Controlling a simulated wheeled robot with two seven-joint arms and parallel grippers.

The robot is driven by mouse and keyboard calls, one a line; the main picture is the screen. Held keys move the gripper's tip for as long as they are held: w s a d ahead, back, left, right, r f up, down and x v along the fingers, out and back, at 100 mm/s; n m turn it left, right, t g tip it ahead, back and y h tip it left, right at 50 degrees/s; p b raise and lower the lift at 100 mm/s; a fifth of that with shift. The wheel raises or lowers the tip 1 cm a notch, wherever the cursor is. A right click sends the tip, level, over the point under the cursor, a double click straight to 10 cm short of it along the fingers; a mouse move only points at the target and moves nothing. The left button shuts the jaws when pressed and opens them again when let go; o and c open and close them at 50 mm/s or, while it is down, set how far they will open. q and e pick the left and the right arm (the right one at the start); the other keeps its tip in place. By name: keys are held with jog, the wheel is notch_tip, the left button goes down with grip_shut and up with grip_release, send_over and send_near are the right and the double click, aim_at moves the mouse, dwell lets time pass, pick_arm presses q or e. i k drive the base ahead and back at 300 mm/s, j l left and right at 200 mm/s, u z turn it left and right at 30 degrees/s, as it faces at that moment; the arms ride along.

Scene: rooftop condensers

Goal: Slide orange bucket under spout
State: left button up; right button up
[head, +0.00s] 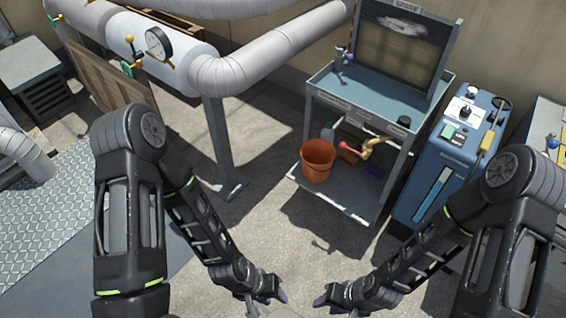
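The orange bucket (317,162) stands upright on the front left of the lower shelf (338,198) of a grey-blue stand. A brass spout (373,149) with a red-tipped handle is under the stand's top, to the right of the bucket. The bucket's mouth faces up and looks empty. My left gripper (272,290) and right gripper (328,296) are low at the bottom middle, in front of the stand and apart from the bucket. Their fingers are small and dark, so their opening is unclear.
The stand's top (365,97) bears a small tap and a dark upright panel. A blue machine (446,150) stands close on its right. A grey pipe post (220,145) stands to the left. Bare concrete floor lies between my grippers and the shelf.

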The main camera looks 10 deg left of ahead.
aim_at(317, 156)
jog(key=i+j, duration=0.1)
jog(key=i, duration=1.25)
jog(key=u, duration=1.45)
